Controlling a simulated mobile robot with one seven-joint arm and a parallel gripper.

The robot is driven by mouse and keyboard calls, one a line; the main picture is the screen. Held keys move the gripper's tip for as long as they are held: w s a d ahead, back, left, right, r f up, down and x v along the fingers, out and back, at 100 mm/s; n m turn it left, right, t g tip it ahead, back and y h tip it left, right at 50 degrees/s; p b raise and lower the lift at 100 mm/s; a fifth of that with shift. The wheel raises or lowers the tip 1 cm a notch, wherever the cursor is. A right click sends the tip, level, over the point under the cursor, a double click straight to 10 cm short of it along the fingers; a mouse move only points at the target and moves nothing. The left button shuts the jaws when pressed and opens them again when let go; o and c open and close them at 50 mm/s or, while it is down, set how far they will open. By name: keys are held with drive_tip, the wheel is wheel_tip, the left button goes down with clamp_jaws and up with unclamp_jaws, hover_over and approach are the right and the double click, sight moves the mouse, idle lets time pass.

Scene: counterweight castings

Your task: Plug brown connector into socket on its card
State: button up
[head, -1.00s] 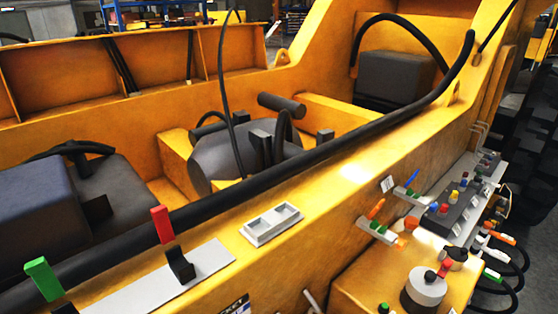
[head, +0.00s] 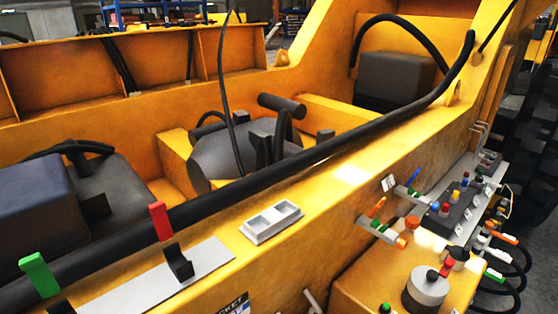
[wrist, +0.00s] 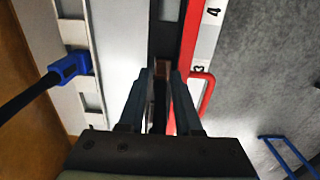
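In the wrist view my gripper (wrist: 162,74) points at a panel with a dark slot strip. A narrow brown piece (wrist: 160,82), seemingly the brown connector, fills the gap between the fingertips, with a dark part below it. Its front end and any contact with the panel are hard to make out. A white card strip (wrist: 206,40) with the numbers 4 and 3 lies right of the fingers, beside a red bar. The socket itself is hidden or too dark to tell. My gripper is outside the head view.
A blue plug (wrist: 70,68) with a black cable sits left of my gripper on a pale rail (wrist: 82,30). A red handle (wrist: 208,95) stands close to the right finger. In the head view several coloured connectors line a grey ledge (head: 488,180) at the right.

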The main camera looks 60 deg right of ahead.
drive_tip(key=shift+o, duration=1.2)
drive_tip(key=shift+r, duration=0.1)
wheel_tip(320, 180, up, 13)
drive_tip(key=b, duration=0.1)
